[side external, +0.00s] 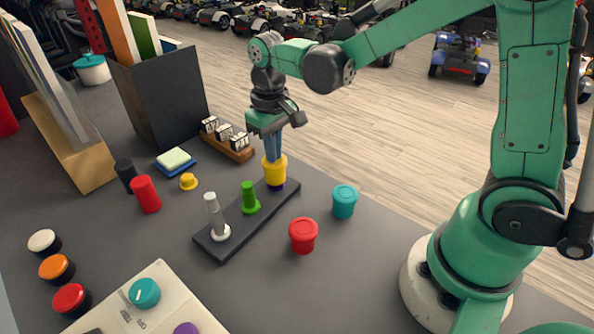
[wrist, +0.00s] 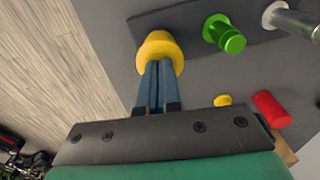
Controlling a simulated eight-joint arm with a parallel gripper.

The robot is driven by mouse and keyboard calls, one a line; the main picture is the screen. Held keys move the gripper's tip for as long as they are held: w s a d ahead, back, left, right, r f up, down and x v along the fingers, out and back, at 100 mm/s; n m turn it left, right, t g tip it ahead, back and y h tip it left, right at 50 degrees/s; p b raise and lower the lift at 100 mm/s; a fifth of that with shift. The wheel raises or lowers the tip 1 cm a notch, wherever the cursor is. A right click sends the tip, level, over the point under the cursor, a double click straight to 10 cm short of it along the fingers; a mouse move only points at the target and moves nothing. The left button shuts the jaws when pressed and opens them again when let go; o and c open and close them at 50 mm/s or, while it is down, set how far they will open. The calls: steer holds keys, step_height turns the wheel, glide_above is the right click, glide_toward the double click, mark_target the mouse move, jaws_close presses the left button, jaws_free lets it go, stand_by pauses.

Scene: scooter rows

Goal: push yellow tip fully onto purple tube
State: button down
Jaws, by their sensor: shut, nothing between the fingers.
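The yellow tip (side external: 274,170) sits upright at the far right end of a dark base strip (side external: 217,248). A thin band of the purple tube (side external: 277,187) shows just below the tip; the rest of the tube is hidden. My gripper (side external: 273,156) is shut and empty, pointing down with its fingertips at the top of the yellow tip. In the wrist view the shut fingers (wrist: 159,66) reach to the yellow tip (wrist: 160,46); I cannot tell whether they press on it.
On the same strip stand a green post (side external: 249,195) and a grey-white post (side external: 214,215). A red jar (side external: 303,235) and a teal jar (side external: 344,201) stand to the right. A wooden block rack (side external: 228,140) stands behind.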

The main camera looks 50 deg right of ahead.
step_height(320, 180, up, 8)
steer(key=shift+r, duration=0.25)
stand_by(1.0)
steer(key=s+d+f+t, duration=0.1)
steer(key=s+f+t, duration=0.1)
steer(key=s+t, duration=0.5)
steer(key=shift+s+d+f, duration=0.15)
steer(key=shift+s+f, duration=0.05)
